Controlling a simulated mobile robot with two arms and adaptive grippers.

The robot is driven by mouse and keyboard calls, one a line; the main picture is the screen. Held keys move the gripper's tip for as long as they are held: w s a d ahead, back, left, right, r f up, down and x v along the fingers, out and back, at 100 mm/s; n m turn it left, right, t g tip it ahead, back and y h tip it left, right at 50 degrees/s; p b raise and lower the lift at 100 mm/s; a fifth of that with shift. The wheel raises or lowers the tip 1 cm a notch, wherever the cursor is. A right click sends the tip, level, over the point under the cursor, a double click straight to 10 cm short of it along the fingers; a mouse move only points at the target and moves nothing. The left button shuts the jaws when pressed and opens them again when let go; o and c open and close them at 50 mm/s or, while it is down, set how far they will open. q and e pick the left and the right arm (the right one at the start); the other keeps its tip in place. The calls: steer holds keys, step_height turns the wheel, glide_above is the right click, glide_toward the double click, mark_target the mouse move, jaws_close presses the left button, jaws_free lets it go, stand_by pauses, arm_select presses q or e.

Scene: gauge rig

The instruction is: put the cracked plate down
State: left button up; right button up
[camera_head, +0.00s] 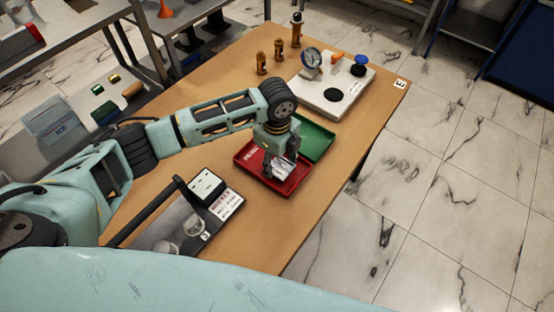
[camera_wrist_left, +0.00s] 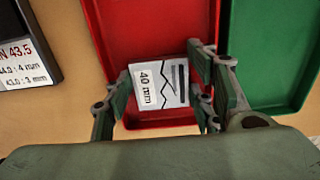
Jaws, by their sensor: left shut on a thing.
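In the head view the gripper (camera_head: 279,160) points down over the red tray (camera_head: 291,187), and the plate (camera_head: 281,172) shows below the fingers. In the wrist view the plate lies over the near part of the red tray (camera_wrist_left: 145,25); I cannot tell whether it touches the floor. My right gripper is not in view.
A green tray (camera_head: 318,141) adjoins the red one. A white base (camera_head: 345,104) with a dial gauge (camera_head: 311,58) stands farther back, near several brass-coloured pieces (camera_head: 279,49). A dark board (camera_head: 226,205) with printed labels lies nearer on the wooden table (camera_head: 212,100).

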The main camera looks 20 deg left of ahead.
mark_target(277, 164)
arm_select(q)
steer(key=o, duration=1.3)
steer(key=shift+f, duration=0.1)
step_height(277, 164, up, 12)
steer(key=shift+r, duration=0.2)
